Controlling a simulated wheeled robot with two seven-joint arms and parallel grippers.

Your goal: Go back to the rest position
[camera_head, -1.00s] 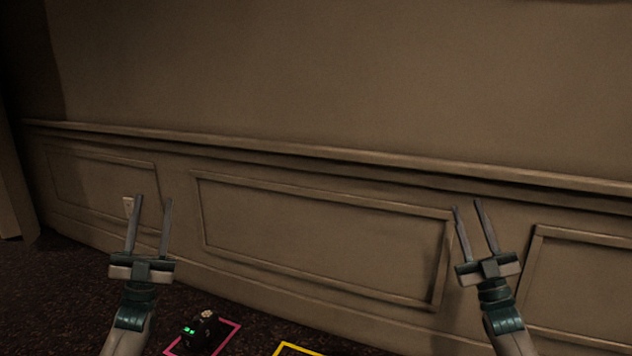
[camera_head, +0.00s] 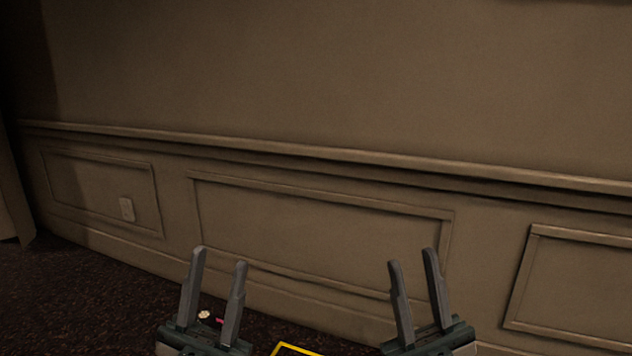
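My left gripper (camera_head: 219,257) is at the bottom of the view, left of centre, with its two grey fingers pointing up and spread apart. It is open and nothing is between the fingertips. My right gripper (camera_head: 411,256) is at the bottom, right of centre, also with its fingers up and apart, open and empty. Both grippers stand at about the same height. The arms behind them are mostly cut off by the lower edge.
A yellow outline (camera_head: 297,349) shows at the bottom edge between the grippers. A small pale knob (camera_head: 204,314) and a bit of pink outline (camera_head: 220,321) show behind my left gripper. A panelled wall (camera_head: 330,90) stands behind, with dark floor (camera_head: 80,300) at left.

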